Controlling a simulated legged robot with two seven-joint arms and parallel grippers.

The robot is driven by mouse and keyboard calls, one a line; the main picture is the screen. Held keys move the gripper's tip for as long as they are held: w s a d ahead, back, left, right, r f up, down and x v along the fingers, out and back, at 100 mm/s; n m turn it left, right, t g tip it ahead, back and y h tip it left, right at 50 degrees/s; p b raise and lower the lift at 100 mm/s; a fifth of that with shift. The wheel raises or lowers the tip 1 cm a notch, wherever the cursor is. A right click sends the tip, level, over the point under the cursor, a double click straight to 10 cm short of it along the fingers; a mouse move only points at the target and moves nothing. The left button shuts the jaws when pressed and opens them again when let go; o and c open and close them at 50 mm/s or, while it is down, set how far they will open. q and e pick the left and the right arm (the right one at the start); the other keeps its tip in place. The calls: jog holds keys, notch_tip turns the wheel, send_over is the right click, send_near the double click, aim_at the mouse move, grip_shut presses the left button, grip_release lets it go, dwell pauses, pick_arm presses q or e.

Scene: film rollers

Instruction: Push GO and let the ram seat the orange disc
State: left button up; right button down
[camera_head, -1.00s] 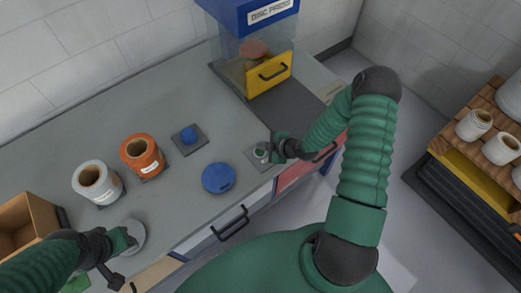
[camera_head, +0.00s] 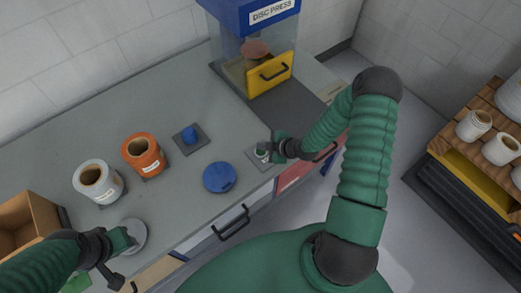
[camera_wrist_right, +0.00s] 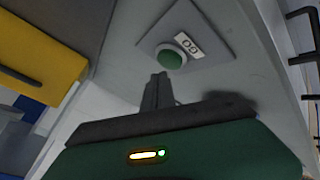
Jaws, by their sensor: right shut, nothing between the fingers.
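The green GO button (camera_wrist_right: 171,60) sits on a grey plate with a "GO" label in the right wrist view. It shows small on the counter's front edge in the head view (camera_head: 262,150). My right gripper (camera_wrist_right: 160,77) is shut and empty, its tips close beside the button; I cannot tell whether they touch. It also shows in the head view (camera_head: 272,148). The disc press (camera_head: 272,14) has a blue top, clear walls and a yellow front door (camera_head: 270,74). A reddish-brown round part (camera_head: 255,48) shows inside; I cannot make out an orange disc. My left gripper (camera_head: 126,240) is beside a pale grey disc.
A blue round lid (camera_head: 219,177), a blue knob (camera_head: 189,134) on a dark pad, an orange roll (camera_head: 143,152) and a white roll (camera_head: 98,181) stand on the counter (camera_head: 120,110). A brown box (camera_head: 30,222) is at far left. A wooden rack (camera_head: 490,130) stands at right.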

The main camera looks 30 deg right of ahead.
jog(key=shift+d+f+b, duration=0.25)
jog(key=shift+f+b, duration=0.1)
jog(key=shift+f, duration=0.1)
jog(key=shift+a, duration=0.1)
